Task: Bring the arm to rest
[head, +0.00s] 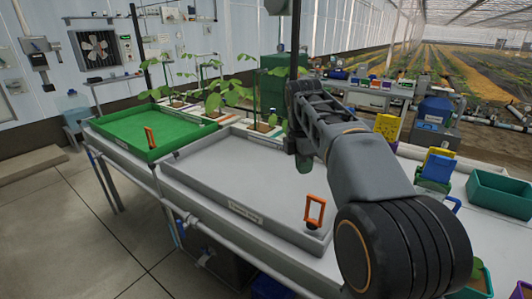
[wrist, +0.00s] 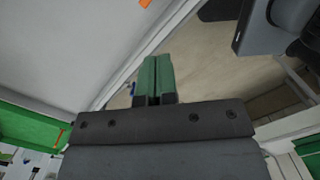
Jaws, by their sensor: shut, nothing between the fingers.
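My arm reaches in from the lower right of the head view, over the right part of the grey tray (head: 235,165). It bends at a raised dark link, with my gripper (head: 305,165) hanging at its far end, pointing down. In the wrist view, the two green fingers of my gripper (wrist: 155,75) lie side by side, shut and empty. Nothing touches them there. In the head view my arm hides part of the bench behind it.
An orange-framed handle (head: 315,210) stands in the grey tray near its front right corner. A green tray (head: 165,138) with another orange handle is at left. Potted seedlings (head: 215,90) stand behind the trays. Blue and yellow items (head: 437,168) and a teal bin (head: 498,190) are at right.

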